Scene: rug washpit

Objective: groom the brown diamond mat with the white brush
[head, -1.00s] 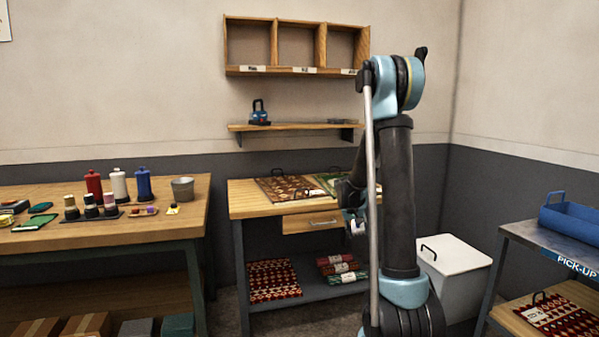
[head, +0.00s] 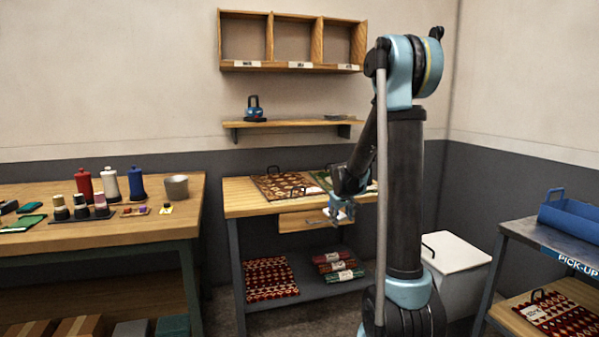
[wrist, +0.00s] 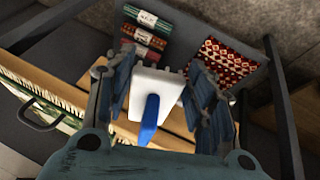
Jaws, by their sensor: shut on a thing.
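The brown diamond mat (head: 270,188) lies flat on the wooden bench, on a board with a dark handle. My gripper (head: 342,212) is at the bench's front edge, in front of and to the right of this mat, apart from it. In the wrist view my gripper (wrist: 160,85) is shut on the white brush (wrist: 158,86), a white block with a blue part (wrist: 150,121) between the two fingers. The brush also shows as a small pale shape in the head view (head: 345,208). The brown mat cannot be made out in the wrist view.
A green mat (head: 321,178) lies right of the brown one, partly behind my arm. The drawer (head: 302,222) is under the benchtop. Red patterned and rolled rugs (head: 270,277) lie on the lower shelf. A wall shelf (head: 290,123) hangs above. A white bin (head: 456,262) stands at right.

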